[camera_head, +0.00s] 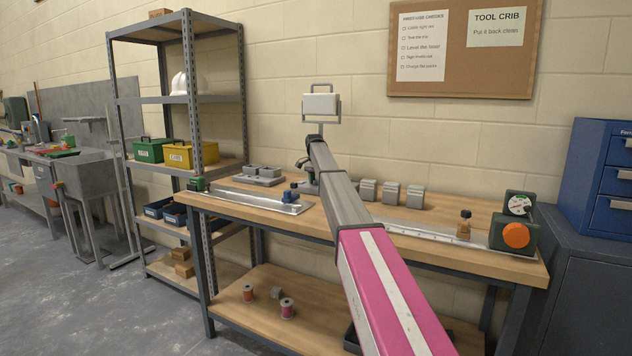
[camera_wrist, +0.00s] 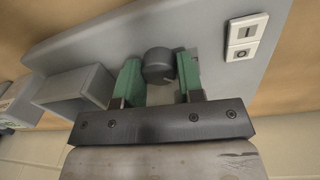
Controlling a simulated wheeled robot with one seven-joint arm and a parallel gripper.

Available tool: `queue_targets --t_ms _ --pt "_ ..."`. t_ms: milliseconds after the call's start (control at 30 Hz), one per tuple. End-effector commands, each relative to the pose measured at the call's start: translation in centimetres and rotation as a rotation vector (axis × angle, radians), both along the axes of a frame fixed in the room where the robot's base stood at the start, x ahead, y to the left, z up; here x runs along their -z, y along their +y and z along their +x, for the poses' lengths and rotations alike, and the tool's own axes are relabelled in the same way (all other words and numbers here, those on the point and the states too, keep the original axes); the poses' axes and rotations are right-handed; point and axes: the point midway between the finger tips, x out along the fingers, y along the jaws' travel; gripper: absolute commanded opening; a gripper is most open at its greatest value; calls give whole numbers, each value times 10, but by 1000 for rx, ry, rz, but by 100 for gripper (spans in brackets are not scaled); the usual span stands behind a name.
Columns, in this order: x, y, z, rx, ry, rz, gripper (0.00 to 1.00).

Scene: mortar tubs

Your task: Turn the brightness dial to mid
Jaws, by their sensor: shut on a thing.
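The brightness dial is a dark round knob (camera_wrist: 158,66) on a grey panel (camera_wrist: 210,75) in the wrist view. My gripper (camera_wrist: 160,78) has its two green fingers on either side of the knob, shut on it. I can make out no clear pointer mark on the dial, so its setting cannot be told. A white switch plate (camera_wrist: 246,36) with a line and a circle symbol sits right of the dial. In the head view a pale work lamp (camera_head: 320,104) stands at the back of the bench; my arm hides the dial and most of the lamp's base.
The wooden workbench (camera_head: 330,222) holds several grey blocks (camera_head: 391,193) right of my arm. A green device with an orange knob (camera_head: 515,235) stands at its right end. A grey box (camera_wrist: 75,90) is left of the fingers in the wrist view. Steel shelving (camera_head: 190,98) stands left.

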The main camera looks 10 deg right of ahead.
Motion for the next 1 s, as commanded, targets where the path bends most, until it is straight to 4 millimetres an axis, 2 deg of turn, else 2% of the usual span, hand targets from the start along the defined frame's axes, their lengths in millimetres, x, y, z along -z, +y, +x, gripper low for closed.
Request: queue_targets --t_ms 500,1000 --pt "0 -1 0 414 3 0 11" --pt "0 -1 0 579 2 1 11"
